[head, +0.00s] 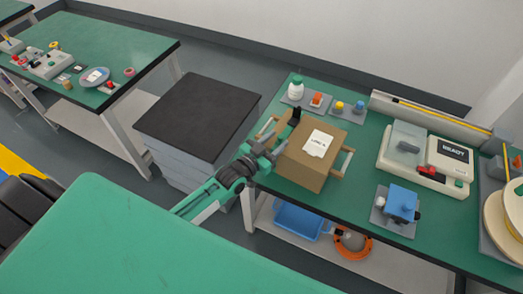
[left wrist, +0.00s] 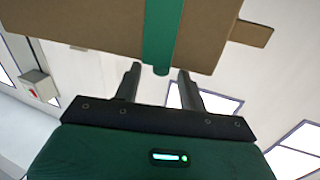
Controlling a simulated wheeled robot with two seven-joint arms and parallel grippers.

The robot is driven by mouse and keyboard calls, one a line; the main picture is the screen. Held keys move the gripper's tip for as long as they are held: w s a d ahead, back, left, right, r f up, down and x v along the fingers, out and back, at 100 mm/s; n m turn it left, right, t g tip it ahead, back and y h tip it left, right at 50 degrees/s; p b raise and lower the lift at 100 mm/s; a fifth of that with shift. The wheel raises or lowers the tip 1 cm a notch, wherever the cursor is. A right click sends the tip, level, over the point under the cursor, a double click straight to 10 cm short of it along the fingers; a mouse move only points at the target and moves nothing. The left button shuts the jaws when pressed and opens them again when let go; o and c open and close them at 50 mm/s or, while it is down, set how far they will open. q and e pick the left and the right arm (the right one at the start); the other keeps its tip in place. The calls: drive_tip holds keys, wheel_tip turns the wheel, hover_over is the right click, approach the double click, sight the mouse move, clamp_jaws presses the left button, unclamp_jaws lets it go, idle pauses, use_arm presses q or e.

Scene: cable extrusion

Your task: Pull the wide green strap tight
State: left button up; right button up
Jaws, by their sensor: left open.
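The wide green strap (left wrist: 163,35) shows in the left wrist view, running down over a brown cardboard box (left wrist: 90,25). Its loose lower end hangs just past the box edge. My left gripper (left wrist: 160,72) is open, with one finger on each side of the strap's end and a gap to both. In the head view my left gripper (head: 268,150) is at the left side of the box (head: 302,172), which has a white label on top. My right gripper is not in view.
The box stands on a green-topped bench (head: 350,195) between wooden bars. A black upright part (head: 295,117) is at its back left corner. A blue device (head: 401,203) and a white machine (head: 445,160) stand to the right. A dark-topped cabinet (head: 198,115) is on the left.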

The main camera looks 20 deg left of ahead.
use_arm(q)
drive_tip(key=b+v, duration=0.3)
drive_tip(key=v, duration=1)
drive_tip(key=s+a+f+n+g+y, duration=0.1)
drive_tip(key=s+a+f+g, duration=0.15)
drive_tip(key=f, duration=0.95)
drive_tip(key=s+a+f+g+y, duration=0.1)
drive_tip(key=s+f+g+y, duration=0.2)
drive_tip(key=f, duration=0.9)
drive_tip(key=s+a+f+n+g, duration=0.15)
drive_tip(key=s+f, duration=0.25)
drive_tip(key=f, duration=0.8)
drive_tip(key=s+d+f+g, duration=0.1)
drive_tip(key=s+f+g, duration=0.2)
drive_tip(key=s+f, duration=0.3)
drive_tip(key=s+f+g+y, duration=0.1)
drive_tip(key=s+f+g, duration=0.2)
drive_tip(key=s, duration=1)
drive_tip(key=s+d+f+g, duration=0.1)
drive_tip(key=s+f+g, duration=0.2)
drive_tip(key=s+f, duration=0.6)
drive_tip(key=shift+s+d+f+m+y, duration=0.3)
drive_tip(key=shift+s+m+y, duration=0.05)
drive_tip(key=shift+s+y, duration=0.05)
drive_tip(key=shift+w, duration=0.1)
drive_tip(key=shift+c, duration=0.5)
